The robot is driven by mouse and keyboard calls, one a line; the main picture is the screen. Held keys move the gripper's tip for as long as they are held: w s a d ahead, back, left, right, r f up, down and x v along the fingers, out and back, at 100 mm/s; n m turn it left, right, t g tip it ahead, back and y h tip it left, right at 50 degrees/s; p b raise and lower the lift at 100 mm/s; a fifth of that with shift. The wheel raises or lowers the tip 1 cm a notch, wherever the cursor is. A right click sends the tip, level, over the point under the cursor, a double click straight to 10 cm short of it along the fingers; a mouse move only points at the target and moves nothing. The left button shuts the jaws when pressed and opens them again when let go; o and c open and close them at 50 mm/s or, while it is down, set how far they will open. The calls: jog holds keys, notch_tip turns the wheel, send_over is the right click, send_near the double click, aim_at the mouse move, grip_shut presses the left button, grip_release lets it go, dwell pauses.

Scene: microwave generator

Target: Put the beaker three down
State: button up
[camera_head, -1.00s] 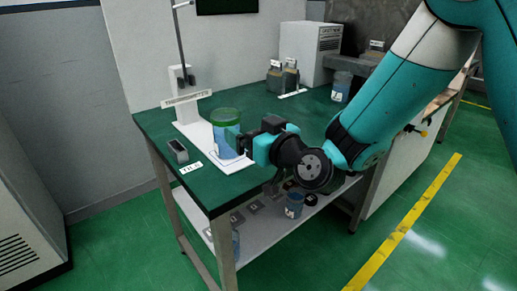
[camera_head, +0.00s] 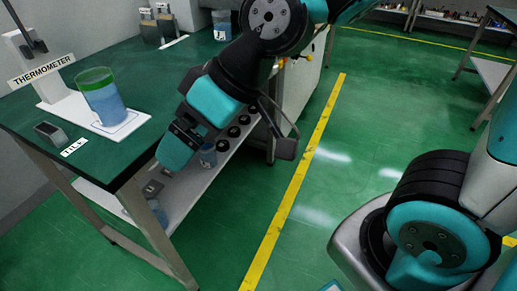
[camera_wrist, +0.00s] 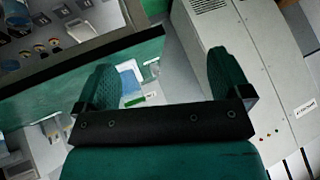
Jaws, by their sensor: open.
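A beaker (camera_head: 103,99) with a green rim and blue contents stands upright on the white base plate (camera_head: 120,127) of the thermometer stand, in the head view. I cannot read a number on it. My gripper (camera_head: 180,145) is to the right of this beaker and apart from it, beyond the table's front edge. In the wrist view my gripper (camera_wrist: 167,80) has its two teal fingers spread wide with nothing held between them. A small blue and white patch shows behind the left finger there; I cannot tell what it is.
The green table (camera_head: 60,105) also bears a small dark device (camera_head: 50,132) by a "TILE" label (camera_head: 74,147). Jars (camera_head: 150,28) and another beaker (camera_head: 222,27) stand at the back. A lower shelf (camera_head: 190,185) holds blue containers. Green floor lies open to the right.

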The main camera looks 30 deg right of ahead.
jog(key=s+d+m+g+h, duration=0.1)
jog(key=s+d+g+h, duration=0.1)
jog(key=s+d, duration=0.4)
jog(key=shift+s+g+h, duration=0.4)
jog(key=shift+s+h, duration=0.1)
jog(key=shift+s, duration=0.3)
